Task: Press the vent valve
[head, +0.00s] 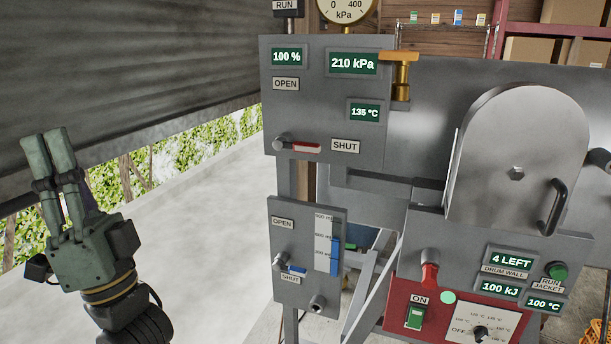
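No part carries a readable "vent" label, so I cannot tell for sure which one is the vent valve. A brass valve-like fitting (402,75) with a flat top sticks up at the upper right of the grey control panel (310,110). A red-handled lever (304,148) sits low on that panel between OPEN and SHUT labels, its handle lying near level. My gripper (47,138) is at the left, pointing up, well apart from the panel. Its two green-grey fingers lie side by side with nothing between them.
A lower panel (282,222) has a blue-handled lever (291,268) and a level gauge. A domed metal door (520,150) with a black handle stands right, above a red switch box (392,312). Pale open floor (205,235) lies between my gripper and the panels.

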